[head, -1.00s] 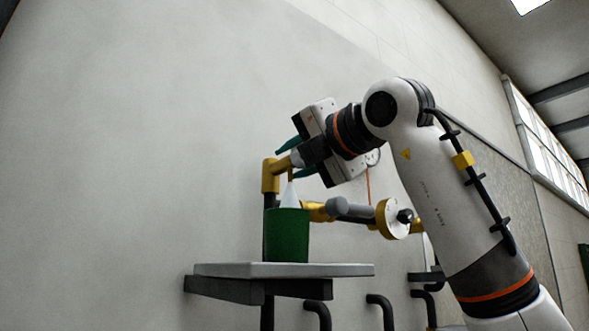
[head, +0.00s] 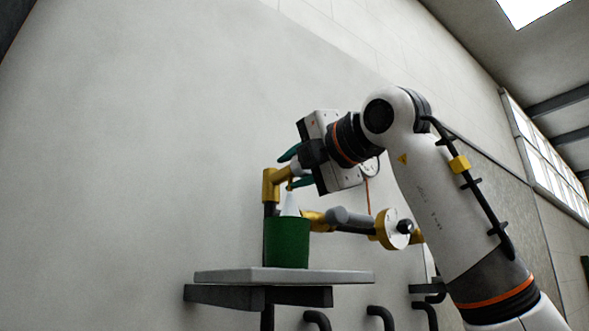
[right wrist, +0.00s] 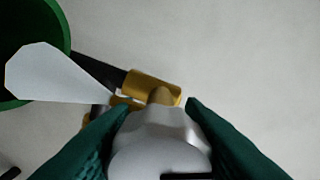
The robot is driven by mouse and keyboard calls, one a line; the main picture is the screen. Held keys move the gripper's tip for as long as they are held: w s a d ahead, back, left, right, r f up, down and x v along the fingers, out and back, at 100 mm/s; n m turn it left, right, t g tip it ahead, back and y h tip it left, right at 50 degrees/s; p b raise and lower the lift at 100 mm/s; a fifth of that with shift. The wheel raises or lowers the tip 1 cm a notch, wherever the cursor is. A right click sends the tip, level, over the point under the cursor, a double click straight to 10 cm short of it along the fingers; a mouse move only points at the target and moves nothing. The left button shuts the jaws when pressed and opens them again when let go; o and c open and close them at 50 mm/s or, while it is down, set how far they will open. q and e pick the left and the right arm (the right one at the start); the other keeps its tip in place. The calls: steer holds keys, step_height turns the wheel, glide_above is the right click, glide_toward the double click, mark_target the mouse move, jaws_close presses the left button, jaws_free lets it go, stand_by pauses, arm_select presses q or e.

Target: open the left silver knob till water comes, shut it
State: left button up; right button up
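The silver knob (right wrist: 160,145) sits on a brass tap (right wrist: 152,88), between the two green fingers of my right gripper (right wrist: 158,103). The fingers lie against its sides. In the head view my right gripper (head: 296,168) is at the same knob, partly hiding it, beside the brass pipe (head: 270,185). A pale, widening stream of water (head: 290,204) runs from the spout into the green bucket (head: 287,243); the stream (right wrist: 55,77) also shows in the right wrist view. The bucket stands upright on a grey shelf (head: 285,276). My left gripper is out of view.
Right of the bucket, a grey cylinder (head: 350,217) and a yellow wheel with a pale face (head: 392,228) stand out on lower pipework. A round gauge (head: 370,166) is partly behind my right gripper. Dark bent pipes (head: 380,315) are below. The wall at left is bare.

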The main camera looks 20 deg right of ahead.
steer(key=o, duration=0.3)
steer(key=shift+s+d, duration=0.1)
steer(key=shift+o, duration=0.2)
steer(key=shift+s+d+f+b, duration=0.1)
steer(key=shift+s+b, duration=0.25)
steer(key=b+v, duration=0.4)
steer(key=v, duration=0.7)
steer(key=shift+s, duration=0.1)
